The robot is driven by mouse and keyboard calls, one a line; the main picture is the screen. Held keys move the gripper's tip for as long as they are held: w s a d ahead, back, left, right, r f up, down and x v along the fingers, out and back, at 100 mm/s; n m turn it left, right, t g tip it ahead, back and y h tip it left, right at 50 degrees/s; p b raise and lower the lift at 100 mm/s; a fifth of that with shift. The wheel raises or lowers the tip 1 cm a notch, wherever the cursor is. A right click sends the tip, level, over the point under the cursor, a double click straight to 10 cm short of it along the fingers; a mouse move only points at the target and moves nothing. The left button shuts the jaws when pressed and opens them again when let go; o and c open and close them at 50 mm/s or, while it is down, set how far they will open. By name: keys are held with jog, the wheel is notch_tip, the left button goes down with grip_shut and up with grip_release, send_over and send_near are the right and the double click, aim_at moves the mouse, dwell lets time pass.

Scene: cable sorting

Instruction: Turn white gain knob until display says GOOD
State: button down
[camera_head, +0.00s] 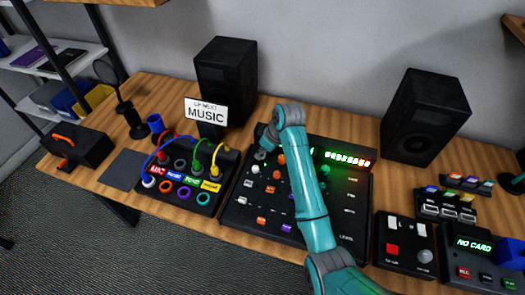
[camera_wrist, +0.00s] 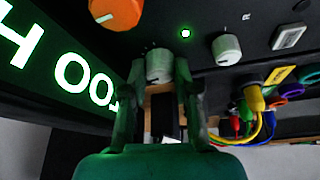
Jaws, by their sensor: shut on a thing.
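My gripper (camera_wrist: 160,85) has its two fingers around a white knob (camera_wrist: 158,66) on the black mixer panel, shut on it. In the wrist view a lit display (camera_wrist: 72,72) beside it is seen upside down. Its white letters with a green glow read "TOO H", and the rest is cut off. In the head view my gripper (camera_head: 264,149) is low over the upper left part of the mixer (camera_head: 334,222); the held knob cannot be made out there. The knob's own label is not readable.
Another white knob (camera_wrist: 227,48) and an orange knob (camera_wrist: 117,12) are close to my fingers. A cable box (camera_head: 180,198) with plugged cables stands left of the mixer. Two black speakers (camera_head: 226,80) (camera_head: 425,117) stand behind. A "NO CARD" device (camera_head: 472,243) is at right.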

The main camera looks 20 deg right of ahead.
jog(key=n+g+y, duration=0.1)
jog(key=n, duration=0.2)
jog(key=shift+n, duration=0.4)
jog(key=c, duration=1.2)
grip_release()
jog(key=shift+o, duration=0.2)
jog(key=v, duration=0.7)
jog(key=shift+d+r, duration=0.2)
jog(key=shift+r, duration=0.05)
